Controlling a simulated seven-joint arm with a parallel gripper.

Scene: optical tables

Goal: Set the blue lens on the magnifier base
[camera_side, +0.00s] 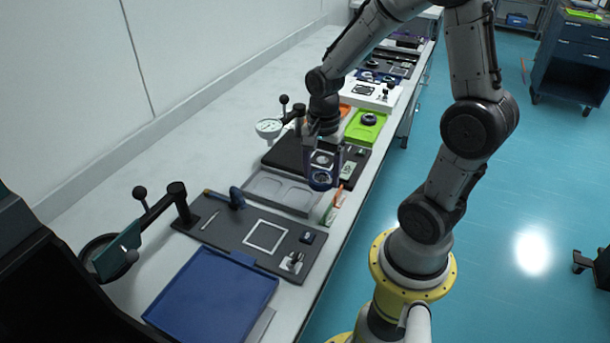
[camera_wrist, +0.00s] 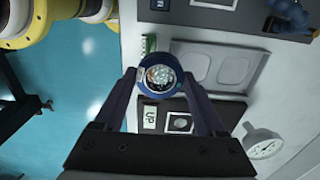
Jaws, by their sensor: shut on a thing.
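The blue lens (camera_side: 320,181), a round blue ring with clear glass, is between the fingertips of my gripper (camera_side: 322,170). The wrist view shows the lens (camera_wrist: 160,75) face-on, with the gripper's fingers (camera_wrist: 160,80) shut on its two sides. It is held in the air above the table by the grey two-recess tray and a dark board. I cannot tell for sure which piece is the magnifier base. A near dark board (camera_side: 222,228) carries a white square frame (camera_side: 265,235), a post with a jointed arm, and small parts.
The grey tray (camera_side: 283,190) lies between the near board and a farther dark board (camera_side: 285,153). A dial gauge (camera_side: 269,128) stands on an arm at the back. A blue tray (camera_side: 212,300) is in front; a green tray (camera_side: 366,126) lies farther off. The wall side is clear.

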